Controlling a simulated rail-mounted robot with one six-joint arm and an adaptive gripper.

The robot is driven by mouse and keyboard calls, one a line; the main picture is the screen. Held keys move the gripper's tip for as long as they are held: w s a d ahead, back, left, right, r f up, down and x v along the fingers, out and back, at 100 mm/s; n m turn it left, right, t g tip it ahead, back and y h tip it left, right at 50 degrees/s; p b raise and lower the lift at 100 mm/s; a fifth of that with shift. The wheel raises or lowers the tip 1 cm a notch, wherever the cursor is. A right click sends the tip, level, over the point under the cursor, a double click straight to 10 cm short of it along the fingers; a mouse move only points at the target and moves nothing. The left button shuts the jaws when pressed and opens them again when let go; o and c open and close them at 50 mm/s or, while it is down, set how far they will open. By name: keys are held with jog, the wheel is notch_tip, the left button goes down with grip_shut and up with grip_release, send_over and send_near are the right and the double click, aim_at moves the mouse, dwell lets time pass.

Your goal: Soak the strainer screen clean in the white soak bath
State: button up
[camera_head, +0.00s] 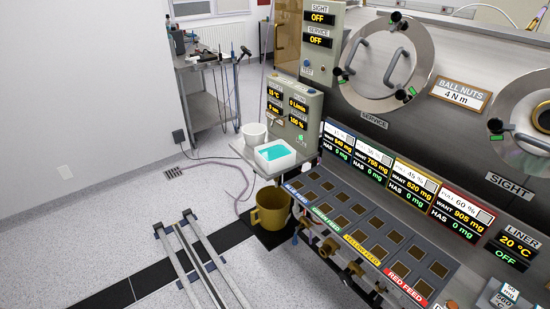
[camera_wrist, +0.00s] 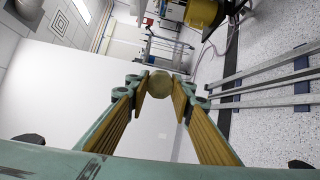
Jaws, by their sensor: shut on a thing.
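The white soak bath (camera_head: 280,167) stands on a small side shelf left of the chamber panel in the head view. It holds teal liquid. My gripper (camera_wrist: 160,88) shows in the wrist view, its two fingers closed in on a round beige disc (camera_wrist: 159,83), which looks like the strainer screen. The disc is held at the fingertips, in the air and apart from the bath. Neither my gripper nor the disc shows in the head view. I cannot make out any dirt on the disc.
A white cup (camera_head: 254,131) stands beside the bath, and a control box (camera_head: 292,110) rises behind it. A yellow bucket (camera_head: 270,209) is on the floor below, also in the wrist view (camera_wrist: 203,13). Floor rails (camera_head: 195,262) run at lower left. A tool cart (camera_head: 205,90) stands at the back.

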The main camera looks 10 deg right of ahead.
notch_tip(320, 180, up, 11)
jog(key=p, duration=0.5)
jog(key=shift+f, duration=0.2)
dwell(0.5)
jog(key=shift+w, duration=0.1)
dwell(0.4)
jog(key=shift+w+r, duration=0.1)
jog(key=shift+w, duration=0.65)
jog(key=w+d+r+m+g+h, duration=0.1)
jog(key=w+d+r+m+h, duration=0.15)
jog(key=w, duration=0.75)
jog(key=w+d+r+m+g+h, duration=0.15)
jog(key=w+d, duration=0.25)
jog(key=w, duration=0.5)
jog(key=w+d+r+m+h, duration=0.1)
jog(key=w+d+h, duration=0.2)
jog(key=w, duration=0.7)
jog(key=w+d+r+m+g+h, duration=0.1)
jog(key=w+d+r, duration=0.2)
jog(key=w+d, duration=0.4)
jog(key=w+d+r+m+g+h, duration=0.1)
jog(key=w+d+r, duration=0.3)
jog(key=d, duration=0.8)
jog(key=w+d+r+m+g+h, duration=0.2)
jog(key=w+d+r+h, duration=0.1)
jog(key=w+d, duration=0.6)
jog(key=shift+w+d+r+b, duration=0.15)
jog(key=shift+w+d+b, duration=0.25)
jog(key=shift+d, duration=0.4)
